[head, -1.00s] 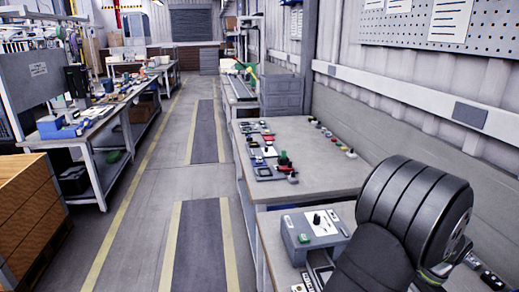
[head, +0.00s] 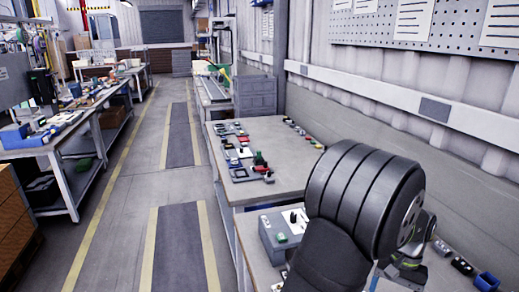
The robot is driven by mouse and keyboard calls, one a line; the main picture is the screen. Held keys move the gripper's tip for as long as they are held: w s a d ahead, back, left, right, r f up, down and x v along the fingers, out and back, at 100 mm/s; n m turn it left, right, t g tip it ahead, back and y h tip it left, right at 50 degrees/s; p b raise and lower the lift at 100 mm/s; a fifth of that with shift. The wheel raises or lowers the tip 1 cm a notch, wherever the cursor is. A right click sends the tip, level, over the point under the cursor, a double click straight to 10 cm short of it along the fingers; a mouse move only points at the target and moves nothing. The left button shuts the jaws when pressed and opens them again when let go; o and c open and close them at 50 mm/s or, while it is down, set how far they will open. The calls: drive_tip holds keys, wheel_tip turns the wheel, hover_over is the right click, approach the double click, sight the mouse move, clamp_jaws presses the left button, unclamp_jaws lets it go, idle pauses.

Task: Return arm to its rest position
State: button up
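My arm shows at the lower right of the head view as a large dark, ribbed round joint (head: 365,195) with a black link below it. A metallic part of my arm (head: 408,262) shows just right of the joint. My gripper and its fingers are not in view, so I cannot see whether they hold anything. The arm covers part of the near workbench.
A blue cup-like object (head: 487,281) is at the lower right. A farther bench (head: 285,178) holds small parts. The aisle (head: 140,200) at left is clear.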

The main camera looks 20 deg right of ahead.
drive_tip(key=w+a+n+h, duration=0.5)
drive_tip(key=w+n, duration=0.3)
drive_tip(key=n, duration=1.3)
drive_tip(key=shift+w+r, duration=0.4)
drive_tip(key=shift+r, duration=0.05)
drive_tip(key=s+d+m+g+y, duration=0.1)
drive_tip(key=s+d+m+y, duration=0.2)
drive_tip(key=m, duration=0.9)
drive_tip(key=shift+s+f, duration=0.35)
drive_tip(key=shift+s, duration=0.8)
drive_tip(key=shift+d, duration=0.1)
